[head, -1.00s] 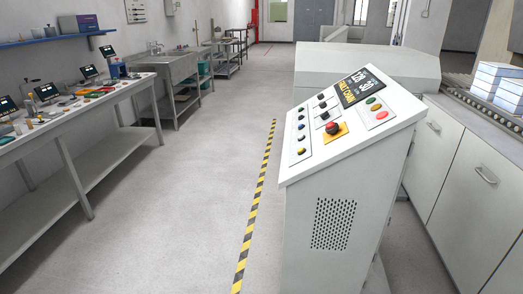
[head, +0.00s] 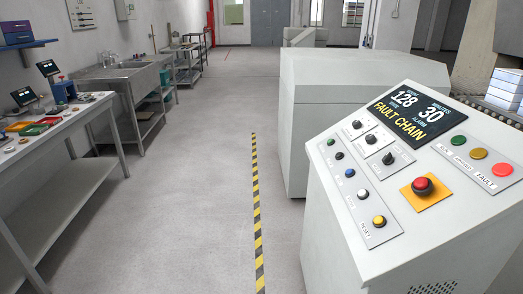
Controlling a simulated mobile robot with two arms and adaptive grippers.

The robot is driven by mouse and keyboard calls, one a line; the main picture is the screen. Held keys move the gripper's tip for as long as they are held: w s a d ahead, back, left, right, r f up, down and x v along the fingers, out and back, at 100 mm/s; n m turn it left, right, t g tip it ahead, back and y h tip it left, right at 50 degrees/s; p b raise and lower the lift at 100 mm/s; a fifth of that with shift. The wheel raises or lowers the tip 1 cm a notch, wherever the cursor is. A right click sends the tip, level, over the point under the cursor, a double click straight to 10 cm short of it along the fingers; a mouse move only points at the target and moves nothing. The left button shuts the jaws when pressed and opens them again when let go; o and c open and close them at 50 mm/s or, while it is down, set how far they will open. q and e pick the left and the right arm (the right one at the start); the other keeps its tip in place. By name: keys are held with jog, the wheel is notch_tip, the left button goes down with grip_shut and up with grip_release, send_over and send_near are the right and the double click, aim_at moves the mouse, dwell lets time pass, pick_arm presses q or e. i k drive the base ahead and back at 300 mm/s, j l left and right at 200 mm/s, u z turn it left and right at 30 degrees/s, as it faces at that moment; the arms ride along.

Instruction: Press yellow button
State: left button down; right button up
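The yellow button (head: 379,221) is a small round button at the near end of a strip of buttons on the left side of the sloped control panel (head: 352,240). The label "RESET" shows beside it. Above it on the same strip are a white button (head: 363,194), a blue button (head: 350,173), a dark button (head: 339,156) and another small button at the top. Neither of my grippers is in view.
A red mushroom button (head: 422,186) sits on a yellow plate right of the strip. The display (head: 411,110) reads "FAULT CHAIN". Green, amber and red lamps (head: 502,169) are at right. A workbench (head: 75,147) stands left. The floor between is clear.

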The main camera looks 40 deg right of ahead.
aim_at(378, 220)
jog(key=i, duration=0.8)
jog(key=i+z, duration=0.1)
jog(key=i, duration=0.65)
jog(key=i+j, duration=0.15)
jog(key=i, duration=0.65)
jog(key=z, duration=0.4)
jog(key=i+z, duration=0.1)
jog(key=z, duration=0.7)
jog(key=j+z, duration=0.1)
jog(key=z, duration=0.35)
jog(key=i+j+z, duration=0.1)
jog(key=z, duration=2.4)
